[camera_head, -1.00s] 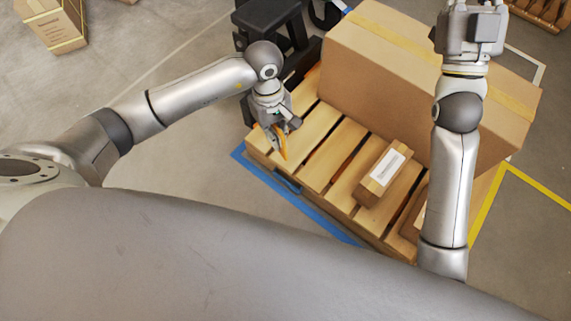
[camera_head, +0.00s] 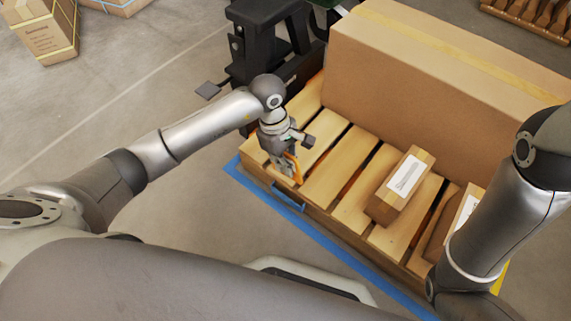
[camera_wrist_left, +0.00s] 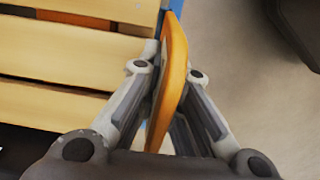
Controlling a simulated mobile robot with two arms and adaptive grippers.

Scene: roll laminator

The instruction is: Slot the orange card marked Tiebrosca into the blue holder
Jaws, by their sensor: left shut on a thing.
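The orange card (camera_head: 294,167) is in my left gripper (camera_head: 288,160), at the near left edge of the pallet. In the left wrist view the card (camera_wrist_left: 171,80) stands edge-on between the two fingers of the left gripper (camera_wrist_left: 168,72), which are shut on it. Its marking cannot be read. The blue holder (camera_head: 288,197) is on the pallet's near side, just below the card. I cannot tell whether card and holder touch. My right gripper is out of view; only my right arm shows at the right.
The wooden pallet (camera_head: 335,178) bears a large cardboard box (camera_head: 420,95) and a small labelled box (camera_head: 400,186); another labelled box is partly hidden by my right arm. Black equipment (camera_head: 265,40) stands behind the pallet. Blue floor tape (camera_head: 320,245) runs along its near side.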

